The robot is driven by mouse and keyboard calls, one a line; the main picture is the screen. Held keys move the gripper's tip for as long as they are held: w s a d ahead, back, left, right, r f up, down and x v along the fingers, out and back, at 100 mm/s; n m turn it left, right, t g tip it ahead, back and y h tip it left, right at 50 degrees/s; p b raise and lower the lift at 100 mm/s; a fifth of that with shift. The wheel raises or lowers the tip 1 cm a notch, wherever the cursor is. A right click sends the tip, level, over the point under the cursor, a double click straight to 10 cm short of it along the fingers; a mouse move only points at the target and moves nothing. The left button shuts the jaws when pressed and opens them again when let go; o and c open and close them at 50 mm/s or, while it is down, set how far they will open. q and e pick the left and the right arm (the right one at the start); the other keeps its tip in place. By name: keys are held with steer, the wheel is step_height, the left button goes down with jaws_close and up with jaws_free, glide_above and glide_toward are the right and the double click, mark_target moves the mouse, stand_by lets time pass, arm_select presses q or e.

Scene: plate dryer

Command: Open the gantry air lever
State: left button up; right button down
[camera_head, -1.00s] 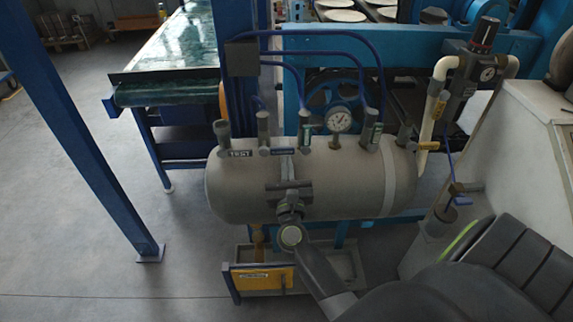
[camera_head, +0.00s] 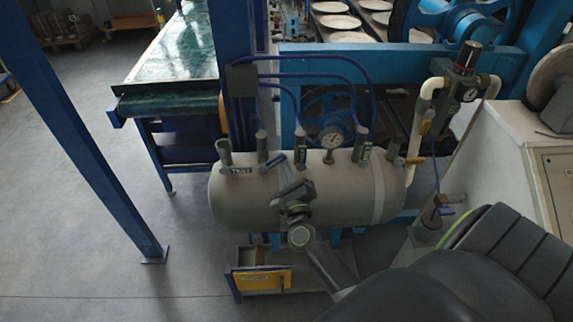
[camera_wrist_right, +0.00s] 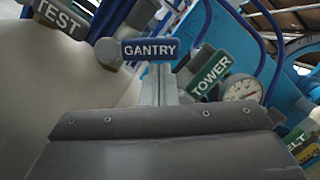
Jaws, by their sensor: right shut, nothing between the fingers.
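The gantry air lever, with a blue GANTRY label (camera_wrist_right: 150,49), shows in the right wrist view, joined to a grey round valve part at its left. In the head view its upright grey valve (camera_head: 262,147) stands on top of the grey air tank (camera_head: 340,190), second from the left. My right gripper (camera_head: 282,167) is shut and empty, in front of the tank top just below and right of this valve. In the right wrist view its fingers (camera_wrist_right: 160,85) point at the label's underside; I cannot tell whether they touch it. My left gripper is not in view.
The TEST valve (camera_head: 224,152) stands to the left and the TOWER valve (camera_head: 300,145) to the right, with a pressure gauge (camera_head: 331,137) beyond. Blue hoses (camera_head: 320,78) rise behind. A blue post (camera_head: 85,130) stands at the left; a white cabinet (camera_head: 510,150) stands at the right.

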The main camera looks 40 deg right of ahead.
mark_target(279, 162)
steer(key=r+n+p, duration=0.1)
steer(key=n+p, duration=0.1)
steer(key=r+n+y+p, duration=0.1)
steer(key=n+p, duration=0.1)
steer(key=a+r+n+p, duration=0.1)
steer(key=n+p, duration=0.1)
steer(key=shift+w+a+r+g+y+p, duration=0.1)
steer(key=shift+w+r+g+y+p, duration=0.05)
steer(key=shift+w+g+y+p, duration=0.2)
steer(key=shift+w+a+r+p, duration=0.1)
steer(key=shift+a+r+p, duration=0.15)
steer(key=shift+p, duration=0.2)
steer(key=shift+w+a+r+p, duration=0.2)
steer(key=shift+w+a+p, duration=0.1)
steer(key=shift+a, duration=0.25)
